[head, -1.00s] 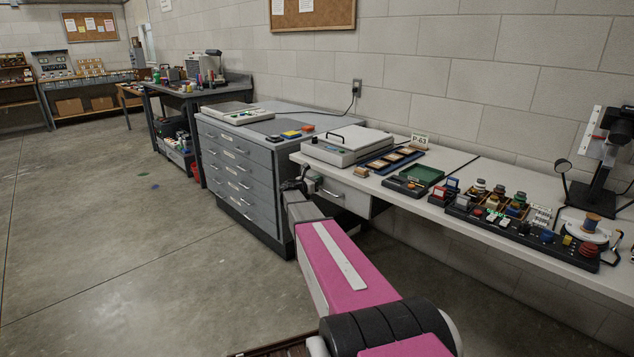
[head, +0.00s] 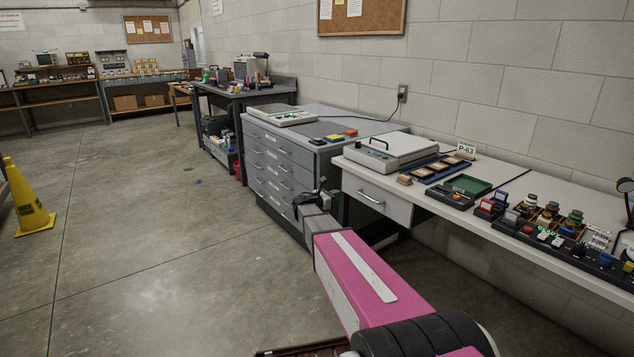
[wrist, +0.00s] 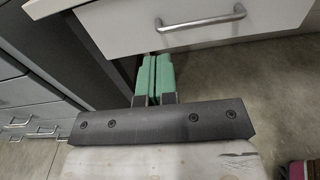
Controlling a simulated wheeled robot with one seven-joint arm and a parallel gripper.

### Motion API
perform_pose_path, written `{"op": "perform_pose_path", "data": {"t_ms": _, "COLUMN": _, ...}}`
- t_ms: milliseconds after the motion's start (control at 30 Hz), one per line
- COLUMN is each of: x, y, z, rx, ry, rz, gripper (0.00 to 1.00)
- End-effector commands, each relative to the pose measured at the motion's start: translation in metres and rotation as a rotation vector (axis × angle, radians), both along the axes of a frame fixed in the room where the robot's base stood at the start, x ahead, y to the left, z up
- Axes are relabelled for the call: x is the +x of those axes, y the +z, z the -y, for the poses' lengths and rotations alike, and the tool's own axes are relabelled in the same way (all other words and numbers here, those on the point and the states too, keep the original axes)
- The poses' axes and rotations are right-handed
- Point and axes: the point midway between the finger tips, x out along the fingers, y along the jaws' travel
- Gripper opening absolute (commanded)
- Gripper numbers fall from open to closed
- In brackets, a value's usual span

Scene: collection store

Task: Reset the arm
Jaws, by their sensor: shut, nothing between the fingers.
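My arm, with pink panels, reaches forward from the bottom of the head view. My gripper (head: 318,198) is at its far end, in front of the grey drawer cabinet and beside the white bench. In the wrist view my gripper (wrist: 153,80) has its two green fingers together, shut and empty. The fingers point toward the gap below the bench drawer (wrist: 180,25) and beside the grey cabinet (wrist: 65,50). I cannot tell the exact distance to either.
The white bench (head: 540,213) carries a white lidded device (head: 385,152), a green tray (head: 468,185) and several small items. The grey drawer cabinet (head: 275,165) stands left of it. A yellow cone (head: 28,200) stands at far left. The floor (head: 150,240) between is clear.

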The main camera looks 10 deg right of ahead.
Motion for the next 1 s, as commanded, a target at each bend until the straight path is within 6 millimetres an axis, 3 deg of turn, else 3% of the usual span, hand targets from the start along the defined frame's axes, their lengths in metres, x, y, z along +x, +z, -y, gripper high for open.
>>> {"op": "perform_pose_path", "data": {"t_ms": 167, "x": -0.044, "y": -0.021, "z": 0.003, "rx": 0.206, "ry": -0.065, "rz": 0.108, "gripper": 0.00}}
{"op": "perform_pose_path", "data": {"t_ms": 467, "x": -0.154, "y": -0.081, "z": -0.015, "rx": 0.772, "ry": -0.374, "rz": 0.433, "gripper": 0.00}}
{"op": "perform_pose_path", "data": {"t_ms": 600, "x": -0.208, "y": -0.104, "z": -0.037, "rx": 1.019, "ry": -0.599, "rz": 0.590, "gripper": 0.00}}
{"op": "perform_pose_path", "data": {"t_ms": 800, "x": -0.279, "y": -0.123, "z": -0.082, "rx": 1.302, "ry": -0.989, "rz": 0.788, "gripper": 0.00}}
{"op": "perform_pose_path", "data": {"t_ms": 1000, "x": -0.324, "y": -0.125, "z": -0.121, "rx": 1.454, "ry": -1.340, "rz": 0.910, "gripper": 0.00}}
